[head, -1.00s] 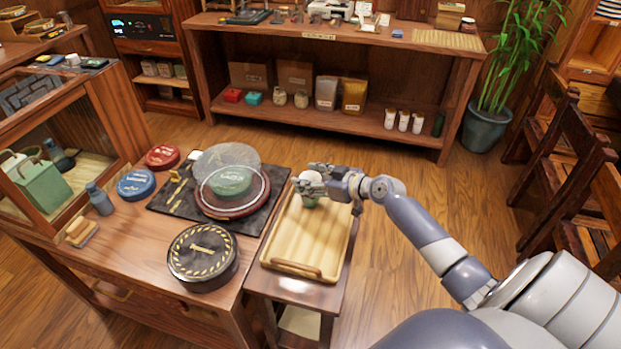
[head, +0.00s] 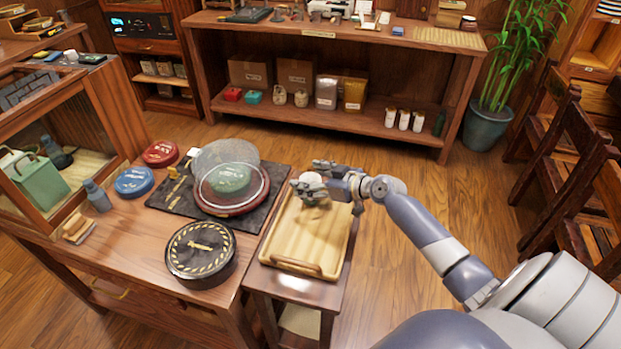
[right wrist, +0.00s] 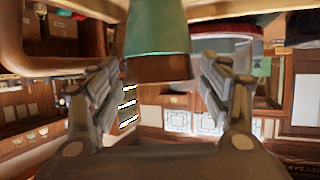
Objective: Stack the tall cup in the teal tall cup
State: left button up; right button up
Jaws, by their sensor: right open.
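My right gripper (head: 310,187) is over the far end of the wooden tray (head: 290,262). A pale rounded shape (head: 312,178) shows at its fingers; I cannot tell whether it is a cup. In the right wrist view a teal tall cup (right wrist: 158,28) stands at top centre, between and beyond the open fingers of the gripper (right wrist: 160,68). Both fingers look apart from it. A brown band (right wrist: 163,69) borders its wide end; I cannot tell whether this is another cup or background. In the head view the gripper hides the teal cup. My left gripper is not in view.
The tray lies on a small side stand beside the main table (head: 140,235). That table holds a dark round tin (head: 201,255), a red round stand with a green cake (head: 229,178), and blue (head: 134,181) and red (head: 160,153) tins. The tray's near half is clear.

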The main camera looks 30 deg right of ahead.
jog(key=shift+r, duration=0.15)
jog(key=shift+r+p, duration=0.5)
jog(key=shift+p, duration=0.25)
jog(key=shift+s+r, duration=0.1)
jog(key=shift+r, duration=0.1)
jog(key=b+v, duration=0.1)
jog(key=v, duration=1)
jog(key=shift+s+b, duration=0.35)
jog(key=shift+s, duration=0.05)
jog(key=shift+d, duration=0.1)
